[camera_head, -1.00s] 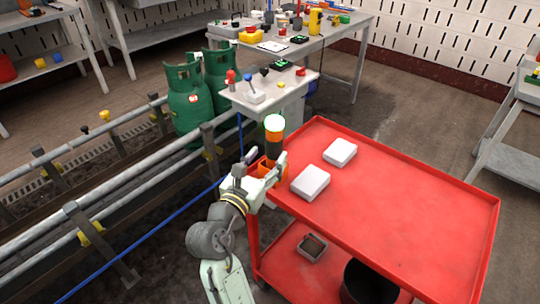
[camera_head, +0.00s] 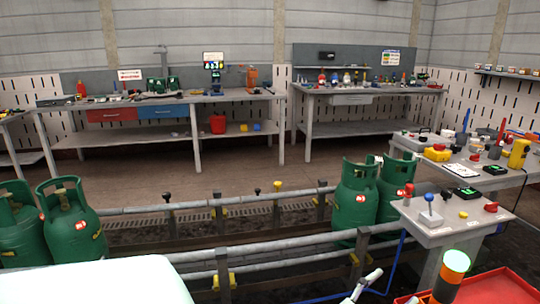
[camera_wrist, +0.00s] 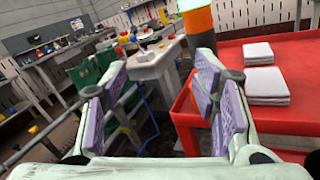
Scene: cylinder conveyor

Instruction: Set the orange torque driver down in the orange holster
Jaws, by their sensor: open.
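A bit of orange at the bottom edge of the head view looks like the orange holster (camera_head: 426,297). Most of it is cut off there, so how deep the driver sits cannot be told. My gripper (camera_wrist: 162,85) is open, its purple pads wide apart with nothing between them. The driver is beyond and right of the gap.
The red cart (camera_wrist: 265,128) is to the right, with two white blocks (camera_wrist: 266,84) on it. A small grey stand (camera_head: 440,222) with knobs and green gas cylinders (camera_head: 357,195) stand beyond. Metal rails (camera_head: 270,250) run along the left. Workbenches line the back wall.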

